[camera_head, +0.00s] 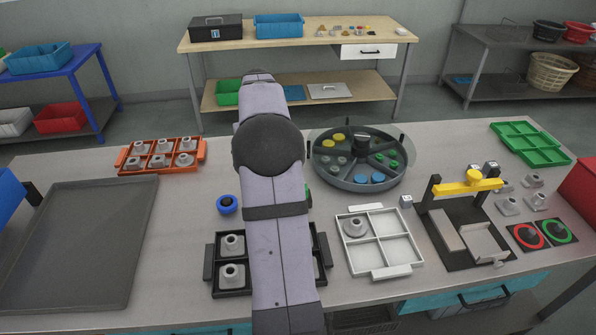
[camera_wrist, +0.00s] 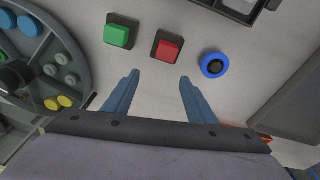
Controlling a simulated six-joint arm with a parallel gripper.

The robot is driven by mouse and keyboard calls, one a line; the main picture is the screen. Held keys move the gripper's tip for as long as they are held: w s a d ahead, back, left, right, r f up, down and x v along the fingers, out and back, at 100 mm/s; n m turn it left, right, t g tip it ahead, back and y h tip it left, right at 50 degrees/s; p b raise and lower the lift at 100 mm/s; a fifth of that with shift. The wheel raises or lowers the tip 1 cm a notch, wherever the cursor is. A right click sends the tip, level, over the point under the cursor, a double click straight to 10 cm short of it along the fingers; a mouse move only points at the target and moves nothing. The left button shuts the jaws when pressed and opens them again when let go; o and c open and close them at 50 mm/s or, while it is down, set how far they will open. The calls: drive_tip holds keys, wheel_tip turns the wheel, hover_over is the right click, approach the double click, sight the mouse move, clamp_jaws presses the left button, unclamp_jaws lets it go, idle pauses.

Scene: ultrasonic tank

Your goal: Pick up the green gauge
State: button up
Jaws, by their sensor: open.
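The green gauge (camera_wrist: 117,35) looks like a small green square block with a dark edge, on the pale bench near the top of the wrist view. In the head view only a green sliver (camera_head: 308,196) shows at the right edge of my arm. My gripper (camera_wrist: 159,77) is open and empty, its two blue-grey fingers apart. The green block lies ahead and left of the fingertips, outside the gap. A similar red block (camera_wrist: 167,48) lies just ahead of the gap. The head view hides my gripper behind my arm.
A blue ring-shaped piece (camera_wrist: 214,65) lies right of the red block, and shows left of my arm in the head view (camera_head: 227,204). A round divided tray (camera_head: 350,183) stands close right. A black tray (camera_head: 233,292) and a white tray (camera_head: 376,270) sit nearer the front.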

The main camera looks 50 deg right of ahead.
drive_tip(key=s+d+p, duration=0.1)
drive_tip(key=s, duration=0.2)
drive_tip(key=s+d+r+m+p, duration=0.1)
drive_tip(key=s+d, duration=0.1)
drive_tip(key=s, duration=0.1)
drive_tip(key=s+d+m+g+y+p, duration=0.1)
drive_tip(key=s+d, duration=0.1)
drive_tip(key=s, duration=0.1)
drive_tip(key=shift+r, duration=0.15)
drive_tip(key=shift+w+d+f+p, duration=0.15)
drive_tip(key=shift+f+p, duration=0.75)
drive_tip(key=shift+f, duration=1)
drive_tip(key=shift+w+a+f+p, duration=0.1)
drive_tip(key=shift+f+p, duration=0.8)
drive_tip(key=shift+f, duration=0.95)
drive_tip(key=c, duration=1.2)
